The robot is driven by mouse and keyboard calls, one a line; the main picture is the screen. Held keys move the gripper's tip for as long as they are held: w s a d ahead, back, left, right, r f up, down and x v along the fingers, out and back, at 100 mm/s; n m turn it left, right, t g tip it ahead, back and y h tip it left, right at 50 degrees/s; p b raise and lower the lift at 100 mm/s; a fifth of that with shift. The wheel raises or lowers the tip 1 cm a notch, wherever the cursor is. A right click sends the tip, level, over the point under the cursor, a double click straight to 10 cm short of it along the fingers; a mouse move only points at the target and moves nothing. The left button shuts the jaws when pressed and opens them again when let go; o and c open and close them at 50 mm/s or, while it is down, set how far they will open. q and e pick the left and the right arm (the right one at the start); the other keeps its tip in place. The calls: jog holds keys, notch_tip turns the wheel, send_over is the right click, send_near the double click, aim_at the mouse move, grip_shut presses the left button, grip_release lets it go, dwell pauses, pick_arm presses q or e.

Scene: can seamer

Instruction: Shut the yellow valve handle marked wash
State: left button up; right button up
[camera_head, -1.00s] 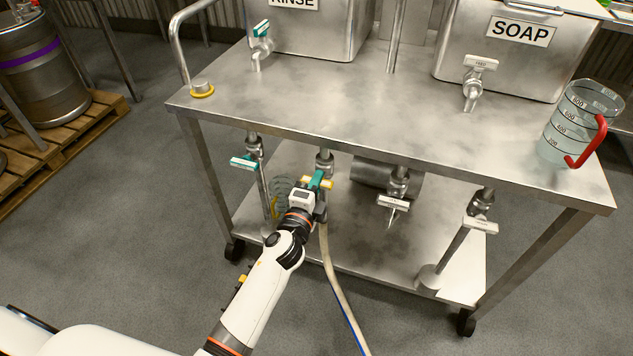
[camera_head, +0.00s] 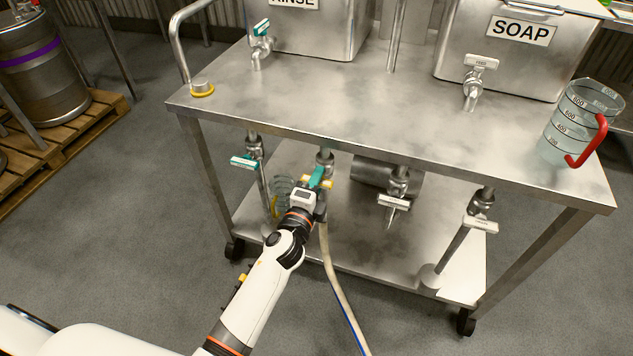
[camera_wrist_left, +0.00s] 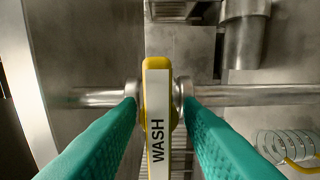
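The yellow valve handle (camera_wrist_left: 157,100) carries a white label reading WASH. In the left wrist view it points lengthwise toward the camera, across the horizontal steel pipe. In the head view only small yellow bits of the handle (camera_head: 330,184) show beside my fingers, below the cart's top. My left gripper (camera_head: 318,178) is at this valve. Its two green fingers, also in the left wrist view (camera_wrist_left: 159,103), are on either side of the handle, with a narrow gap on each side. My right gripper is not in view.
Other valves hang under the cart top (camera_head: 350,110): one with a green handle (camera_head: 245,162) to the left, white-handled ones (camera_head: 394,201) to the right. A beige hose (camera_head: 335,270) runs down beside my left arm.

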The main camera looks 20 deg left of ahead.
pick_arm(q)
jog(key=shift+s, duration=0.1)
